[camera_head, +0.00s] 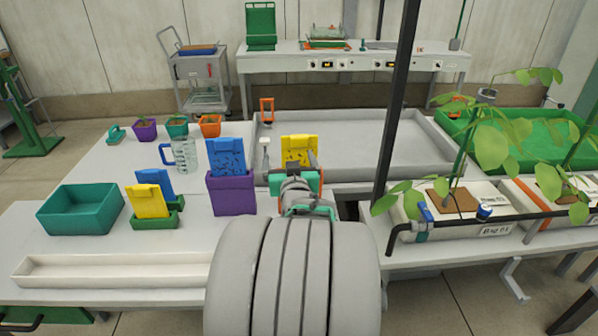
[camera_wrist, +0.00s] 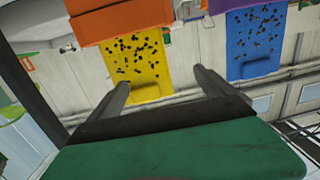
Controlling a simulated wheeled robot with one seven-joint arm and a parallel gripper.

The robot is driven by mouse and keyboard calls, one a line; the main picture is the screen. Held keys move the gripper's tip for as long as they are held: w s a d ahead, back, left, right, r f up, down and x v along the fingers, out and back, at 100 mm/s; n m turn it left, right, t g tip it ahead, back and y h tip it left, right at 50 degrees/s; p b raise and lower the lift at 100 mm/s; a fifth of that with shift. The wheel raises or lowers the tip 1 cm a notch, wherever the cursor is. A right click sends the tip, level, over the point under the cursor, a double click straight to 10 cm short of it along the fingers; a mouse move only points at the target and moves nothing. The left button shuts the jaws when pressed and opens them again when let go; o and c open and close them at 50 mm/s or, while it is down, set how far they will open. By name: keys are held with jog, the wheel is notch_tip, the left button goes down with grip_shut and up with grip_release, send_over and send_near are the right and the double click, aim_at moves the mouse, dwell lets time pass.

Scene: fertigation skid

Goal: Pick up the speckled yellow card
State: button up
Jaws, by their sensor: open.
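The speckled yellow card (camera_head: 298,147) stands upright just beyond my gripper (camera_head: 290,166) in the head view. In the wrist view, which looks upside down, the yellow card (camera_wrist: 138,58) with black specks sits in an orange holder (camera_wrist: 118,22). My gripper (camera_wrist: 158,84) is open there, with one finger on each side of the card's free end. The fingers do not visibly touch the card. In the head view my gripper hides the card's lower part and most of its holder.
A speckled blue card (camera_head: 227,156) stands in a purple holder (camera_head: 231,192) just left. A plain yellow card (camera_head: 149,200) and another blue card (camera_head: 155,184) stand further left, near a teal bin (camera_head: 80,212). A dark post (camera_head: 396,90) and leafy plants are at right.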

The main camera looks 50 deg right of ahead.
aim_at(299, 142)
jog(key=shift+o, duration=0.4)
jog(key=shift+s+d+r+m+h, duration=0.2)
jog(key=shift+s+d+h, duration=0.15)
jog(key=shift+s+d, duration=0.2)
jog(key=shift+s+d+r+m+h, duration=0.1)
jog(key=shift+s+d+m+h, duration=0.1)
jog(key=shift+s+d+h, duration=0.25)
jog(key=shift+w+d+r, duration=0.1)
jog(key=shift+w+d, duration=0.1)
jog(key=shift+d, duration=0.05)
jog(key=x, duration=0.2)
jog(key=p+x, duration=0.1)
jog(key=x, duration=0.4)
jog(key=shift+d+f, duration=0.15)
jog(key=shift+f, duration=0.2)
jog(key=shift+c, duration=0.3)
